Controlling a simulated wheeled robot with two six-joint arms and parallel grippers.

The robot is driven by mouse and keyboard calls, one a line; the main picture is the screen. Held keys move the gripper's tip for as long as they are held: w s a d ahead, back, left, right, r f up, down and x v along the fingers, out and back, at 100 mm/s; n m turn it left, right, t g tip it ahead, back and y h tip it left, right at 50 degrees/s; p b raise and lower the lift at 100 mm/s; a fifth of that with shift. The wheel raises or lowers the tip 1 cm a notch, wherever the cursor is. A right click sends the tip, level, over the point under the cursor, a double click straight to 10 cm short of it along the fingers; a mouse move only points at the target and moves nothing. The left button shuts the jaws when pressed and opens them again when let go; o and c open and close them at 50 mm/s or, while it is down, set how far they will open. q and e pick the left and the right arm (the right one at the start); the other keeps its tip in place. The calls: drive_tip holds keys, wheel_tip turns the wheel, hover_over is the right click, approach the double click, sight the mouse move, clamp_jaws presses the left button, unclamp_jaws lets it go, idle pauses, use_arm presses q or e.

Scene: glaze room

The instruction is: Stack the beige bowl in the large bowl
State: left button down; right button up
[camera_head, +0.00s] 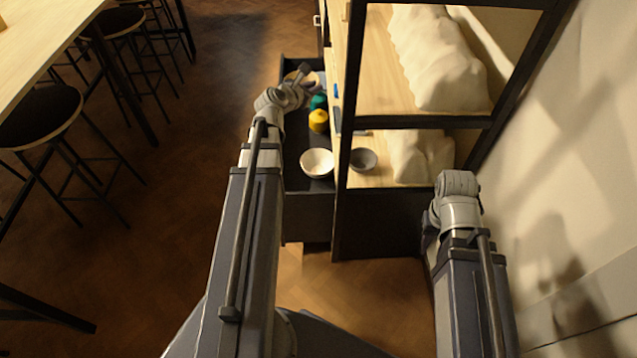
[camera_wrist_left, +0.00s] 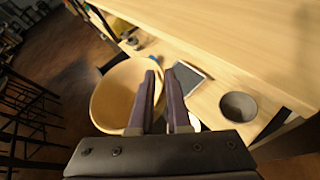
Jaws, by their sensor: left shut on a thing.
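The beige bowl (camera_wrist_left: 112,92) fills the left of the left wrist view, with its right rim at my left gripper (camera_wrist_left: 168,72). The fingers are shut on that rim. A white bowl (camera_head: 317,163), perhaps the large bowl, stands upright at the near end of the drawer, apart from the held bowl. Only the wrist of my right arm shows, at lower right; its fingers are hidden.
The drawer also holds a yellow jar (camera_head: 318,121) and a teal jar (camera_head: 319,102). A grey bowl (camera_head: 363,160) and a dark tablet-like thing (camera_wrist_left: 187,83) lie on the wooden shelf right of it. Black shelf posts stand beside the drawer. Stools stand at left.

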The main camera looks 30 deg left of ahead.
use_arm(q)
drive_tip(key=s+d+f+b, duration=0.1)
drive_tip(key=s+f+b, duration=0.2)
drive_tip(key=f+b, duration=1.1)
drive_tip(key=s+d+f+y+b, duration=0.1)
drive_tip(key=s+f+b, duration=0.2)
drive_tip(key=f+b, duration=1.1)
wheel_tip(320, 180, down, 3)
drive_tip(key=shift+s+d+f+n+b, duration=0.15)
drive_tip(key=shift+n+b, duration=0.15)
